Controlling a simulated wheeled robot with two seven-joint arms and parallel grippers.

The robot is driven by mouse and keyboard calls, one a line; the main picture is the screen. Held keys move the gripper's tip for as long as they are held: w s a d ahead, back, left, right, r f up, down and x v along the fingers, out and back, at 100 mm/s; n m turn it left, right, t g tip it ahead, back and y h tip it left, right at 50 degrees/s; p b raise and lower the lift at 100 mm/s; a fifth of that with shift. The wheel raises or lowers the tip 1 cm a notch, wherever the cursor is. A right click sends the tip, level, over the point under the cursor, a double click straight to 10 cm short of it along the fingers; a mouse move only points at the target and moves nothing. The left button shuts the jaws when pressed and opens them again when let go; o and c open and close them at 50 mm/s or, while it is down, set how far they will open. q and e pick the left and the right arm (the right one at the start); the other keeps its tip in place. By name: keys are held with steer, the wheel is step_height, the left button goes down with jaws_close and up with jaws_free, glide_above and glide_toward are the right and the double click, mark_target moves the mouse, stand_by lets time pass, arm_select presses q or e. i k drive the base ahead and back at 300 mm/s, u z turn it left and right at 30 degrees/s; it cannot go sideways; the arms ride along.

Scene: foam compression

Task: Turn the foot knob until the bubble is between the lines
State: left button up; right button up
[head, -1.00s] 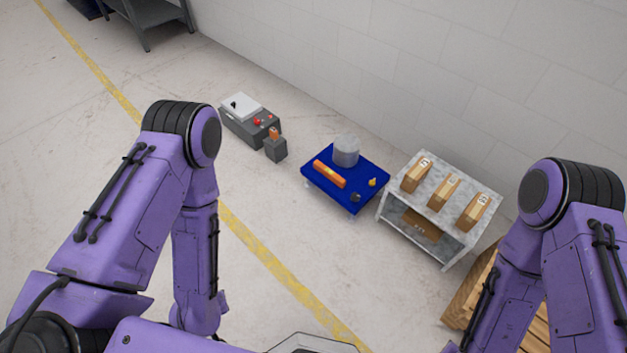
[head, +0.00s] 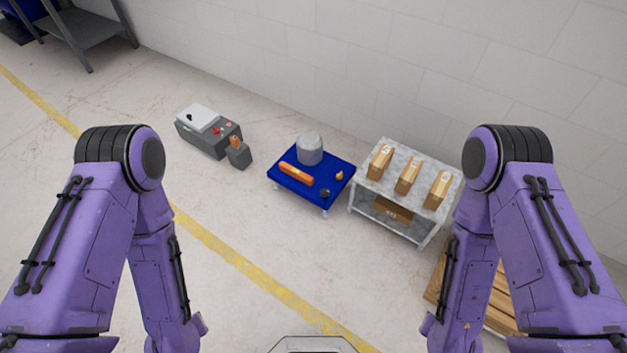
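A small blue platform (head: 318,193) stands low on the floor on short feet, ahead of me near the wall. An orange spirit level (head: 296,174) lies across its left part; its bubble and lines are too small to read. A grey cylinder (head: 310,148) stands at the back. A small yellow item (head: 339,175) and a dark knob-like item (head: 324,193) sit near its right corner. A foot (head: 323,213) shows under the front corner; I cannot tell which knob turns. My two arms hang at the left and right, away from the platform; their grippers are out of view.
A grey machine (head: 208,133) with a red button and a small grey box (head: 238,157) stand left of the platform. A grey shelf (head: 397,224) with cardboard boxes (head: 407,175) stands right, and a wooden pallet (head: 480,297) is nearer. Floor before the platform is clear.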

mark_target(324, 193)
steer(key=z, duration=0.9)
steer(key=i, duration=0.6)
steer(key=u, duration=2.05)
